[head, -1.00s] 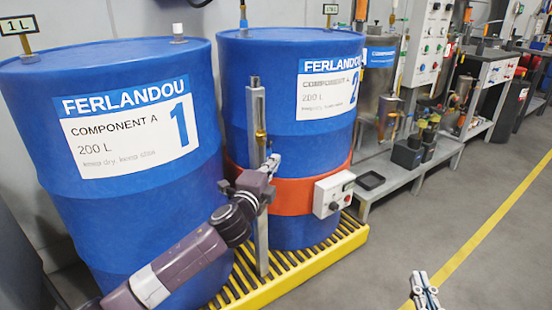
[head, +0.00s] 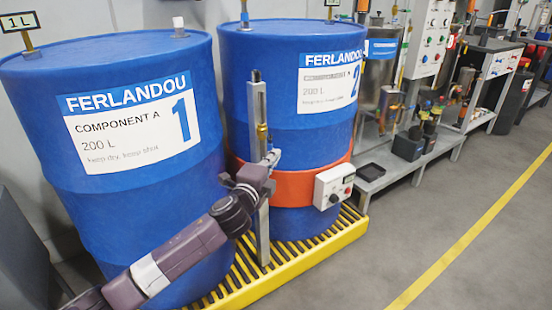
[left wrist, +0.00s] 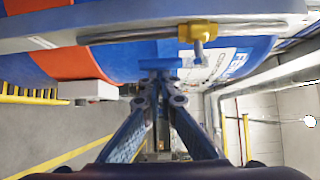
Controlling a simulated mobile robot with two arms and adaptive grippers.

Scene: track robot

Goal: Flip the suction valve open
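The suction valve appears to be the brass fitting (head: 261,132) on the upright grey metal post in front of the second blue drum. In the left wrist view a brass valve body (left wrist: 198,32) sits on the pipe above my fingers, with a short stem pointing down. My left gripper (head: 274,158) is beside the post, a little below the brass fitting. In the left wrist view its fingers (left wrist: 160,80) converge, tips close together, with no object clearly between them. Blue behind the tips blends in, so contact is unclear. My right gripper is out of view.
Two blue drums, number 1 (head: 110,215) and number 2 (head: 245,70), stand on a yellow slatted pallet (head: 275,285). An orange band with a white control box (head: 333,187) wraps drum 2. A low grey bench (head: 400,168) stands behind. The floor at right is clear.

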